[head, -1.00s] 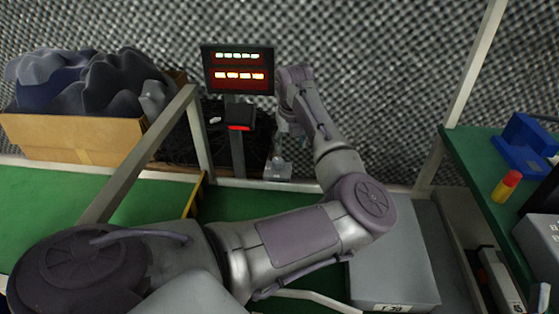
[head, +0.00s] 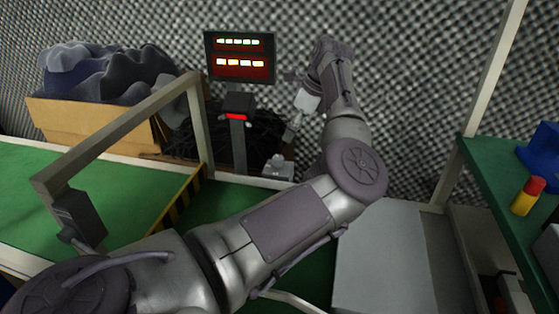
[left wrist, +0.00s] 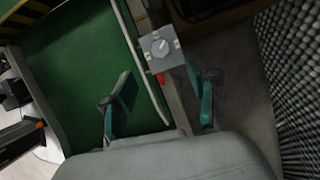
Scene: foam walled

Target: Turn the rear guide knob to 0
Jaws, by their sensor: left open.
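The rear guide knob (left wrist: 160,48) is a pale round knob on a small grey box (left wrist: 150,60) at the conveyor's rear edge. A mark on the knob shows, but I cannot read the number it points to. The box also shows in the head view (head: 278,168). My left gripper (left wrist: 164,92) is open and empty, its two green-padded fingers spread. In the wrist view the knob lies beyond the fingertips, between their lines, and is not touched. In the head view the left gripper (head: 294,128) hangs above and slightly right of the box. My right gripper is not in view.
A display with lit digits (head: 240,57) stands on a post behind the green belt (head: 120,195). A pale frame (head: 130,120) crosses at left. A cardboard box of foam (head: 90,125) is behind it. A green table (head: 490,190) with a red-yellow cylinder (head: 528,196) is at right.

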